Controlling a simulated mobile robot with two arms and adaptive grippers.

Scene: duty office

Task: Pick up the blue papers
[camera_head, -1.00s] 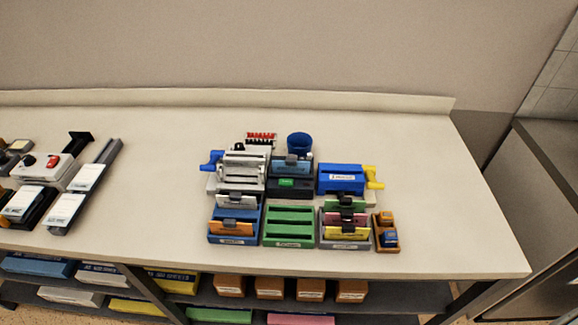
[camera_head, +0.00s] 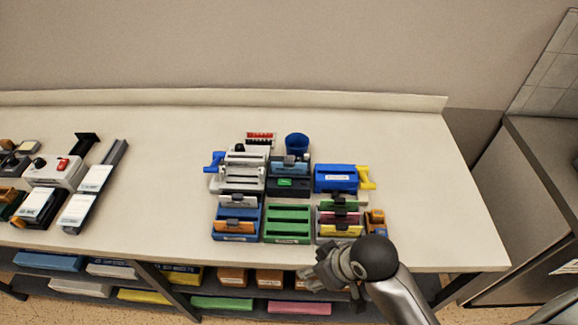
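Light blue papers (camera_head: 282,168), with a dark clip at their top edge, stand upright in a dark holder (camera_head: 289,188) at the back middle of the organizer group. My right gripper (camera_head: 314,274) is at the front edge of the table, in front of and below the papers, well apart from them. Its fingers are small and seen from above, so I cannot tell whether they are open or shut. My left gripper is out of view.
A green tray (camera_head: 288,225), a blue tray with orange papers (camera_head: 236,225) and a blue crank machine (camera_head: 336,178) surround the holder. A blue cup (camera_head: 296,142) stands behind.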

